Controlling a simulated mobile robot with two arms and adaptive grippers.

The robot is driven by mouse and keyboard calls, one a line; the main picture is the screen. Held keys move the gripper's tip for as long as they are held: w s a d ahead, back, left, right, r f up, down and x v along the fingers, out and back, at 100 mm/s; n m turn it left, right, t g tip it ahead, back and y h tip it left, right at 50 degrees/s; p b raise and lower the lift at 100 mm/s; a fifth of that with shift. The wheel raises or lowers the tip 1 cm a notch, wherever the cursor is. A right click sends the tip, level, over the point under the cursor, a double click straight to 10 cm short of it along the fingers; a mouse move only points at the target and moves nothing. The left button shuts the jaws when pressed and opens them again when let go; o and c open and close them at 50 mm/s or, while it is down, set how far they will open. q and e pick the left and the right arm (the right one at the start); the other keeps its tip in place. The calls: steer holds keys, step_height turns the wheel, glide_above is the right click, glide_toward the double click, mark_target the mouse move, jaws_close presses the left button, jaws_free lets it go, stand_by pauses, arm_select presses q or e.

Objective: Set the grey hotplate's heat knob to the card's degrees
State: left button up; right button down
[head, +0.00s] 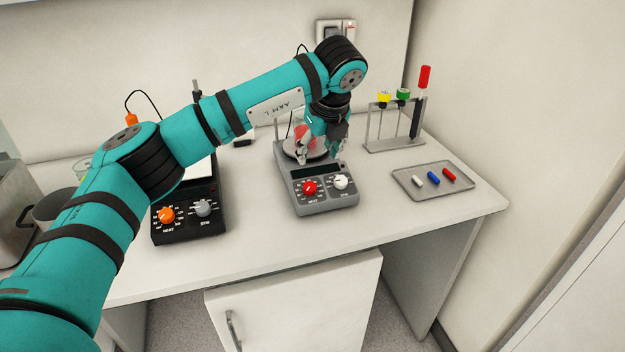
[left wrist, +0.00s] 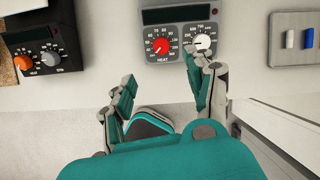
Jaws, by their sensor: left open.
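The grey hotplate (head: 325,196) stands on the bench with a red heat knob (head: 310,188) at the left of its front panel and a white stir knob (head: 341,181) at the right. A beaker with red liquid (head: 301,131) sits on its plate, partly hidden by my arm. In the left wrist view the red knob (left wrist: 160,46) has a numbered scale around it; its exact setting is too small to tell. My left gripper (head: 322,155) is open and empty, above the hotplate and apart from the knob. I cannot make out a readable card. My right gripper is not in view.
A black hotplate (head: 190,225) with an orange knob (head: 166,215) stands to the left. A grey tray (head: 404,181) with several coloured pieces and a rack (head: 394,145) with coloured-topped tubes are to the right. The bench in front of the grey hotplate is clear.

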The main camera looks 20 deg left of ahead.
mark_target(310, 185)
arm_select(q)
steer(key=p+x, duration=0.2)
steer(key=x, duration=1.1)
steer(key=shift+w+d+p, duration=0.1)
steer(key=shift+w+p, duration=0.05)
steer(key=shift+p, duration=0.2)
steer(key=shift+w+f, duration=0.1)
steer(key=shift+f, duration=0.35)
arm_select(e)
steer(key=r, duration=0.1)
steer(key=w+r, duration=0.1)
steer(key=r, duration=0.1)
arm_select(q)
jaws_close()
